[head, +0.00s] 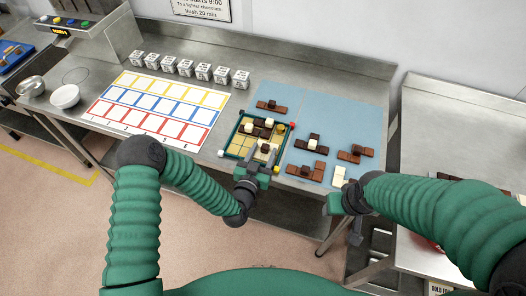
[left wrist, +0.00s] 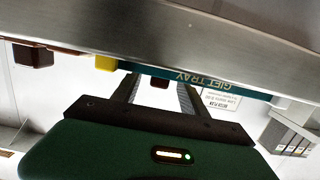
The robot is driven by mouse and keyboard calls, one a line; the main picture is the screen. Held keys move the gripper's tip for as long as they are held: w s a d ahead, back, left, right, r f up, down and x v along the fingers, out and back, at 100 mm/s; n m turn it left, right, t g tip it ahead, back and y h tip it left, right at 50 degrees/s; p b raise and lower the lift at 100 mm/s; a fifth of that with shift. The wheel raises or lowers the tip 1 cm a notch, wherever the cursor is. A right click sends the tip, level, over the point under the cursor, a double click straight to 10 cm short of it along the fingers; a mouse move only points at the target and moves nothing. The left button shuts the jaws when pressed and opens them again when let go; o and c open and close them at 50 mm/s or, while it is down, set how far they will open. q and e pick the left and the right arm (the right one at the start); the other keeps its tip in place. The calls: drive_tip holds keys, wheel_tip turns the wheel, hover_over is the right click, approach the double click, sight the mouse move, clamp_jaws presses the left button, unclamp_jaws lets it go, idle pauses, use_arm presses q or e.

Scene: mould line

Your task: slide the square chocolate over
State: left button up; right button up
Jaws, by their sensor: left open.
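The gift tray (head: 222,152) has a dark green rim and stands near the table's front edge. It holds dark brown, cream and golden-yellow pieces. A dark chocolate with a pale top (head: 264,148) is in the front part, by my left fingertips; I cannot tell whether it is the square one. My left gripper (head: 262,158) is open at the tray's front side. In the left wrist view, a small dark brown block (left wrist: 160,82) shows between the two fingers, beyond the teal tray edge (left wrist: 225,84). My right gripper (head: 334,203) is beyond the table's front edge, its jaws unclear.
A blue mat (head: 340,115) carries several brown chocolate pieces right of the tray. A white card (head: 155,105) with coloured squares lies left, with several white cubes (head: 202,71) behind it. A white bowl (head: 65,96) stands far left. A second steel table is at right.

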use_arm(q)
clamp_jaws()
idle(0.3)
